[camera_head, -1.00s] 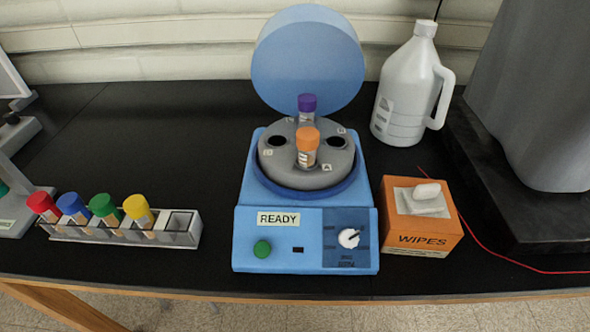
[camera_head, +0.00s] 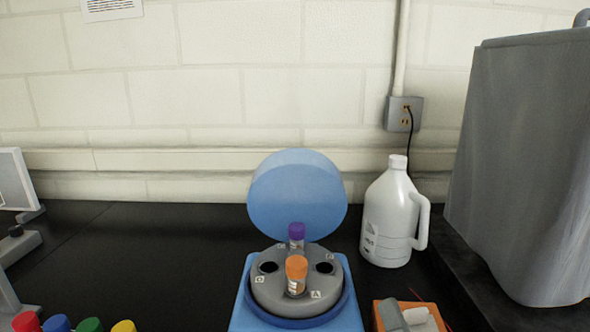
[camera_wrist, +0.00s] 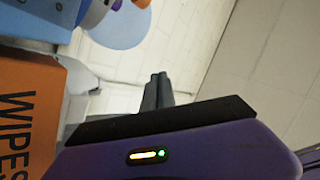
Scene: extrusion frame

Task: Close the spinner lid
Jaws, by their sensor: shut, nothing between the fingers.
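The spinner (camera_head: 243,318) is a blue machine with a round grey rotor (camera_head: 275,291). Its round translucent blue lid (camera_head: 297,192) stands open, upright behind the rotor. An orange-capped tube (camera_head: 296,268) and a purple-capped tube (camera_head: 297,233) sit in opposite rotor holes; the two side holes are empty. In the wrist view the lid (camera_wrist: 118,24) shows at the top, apart from my gripper (camera_wrist: 158,78). My gripper's dark fingers are together and empty, pointing towards the wall. The spinner's front panel is out of the head view.
The orange wipes box (camera_wrist: 28,115) is close to my gripper at left in the wrist view. A white jug (camera_head: 388,222) stands right of the lid. A large grey machine (camera_head: 530,170) fills the right side. Coloured tube caps (camera_head: 90,325) show at lower left.

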